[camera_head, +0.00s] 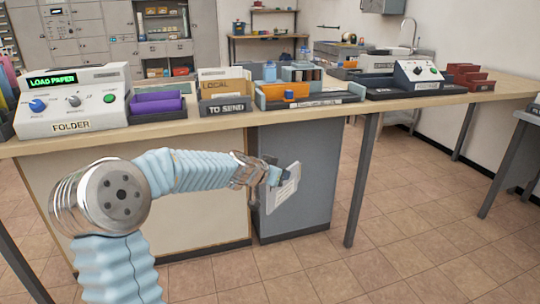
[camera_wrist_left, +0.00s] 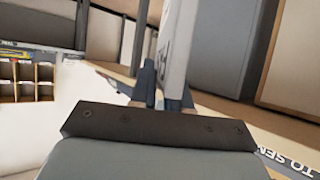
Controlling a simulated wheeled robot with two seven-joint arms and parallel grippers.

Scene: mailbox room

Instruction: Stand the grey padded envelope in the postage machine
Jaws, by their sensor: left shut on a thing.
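My left gripper (camera_head: 272,175) is shut on a flat pale grey envelope (camera_head: 284,190) with printed marks. It holds the envelope tilted in front of the table, below the tabletop's level. The envelope shows edge-on in the left wrist view (camera_wrist_left: 177,50), between the fingers (camera_wrist_left: 160,92). My right gripper is not in view.
The long wooden table (camera_head: 225,118) carries a FOLDER machine (camera_head: 75,100), a purple-filled tray (camera_head: 155,105), a TO SEND tray (camera_head: 225,95) and an orange-filled organiser (camera_head: 300,93). A grey cabinet (camera_head: 315,150) stands under the table behind the envelope. The tiled floor at right is clear.

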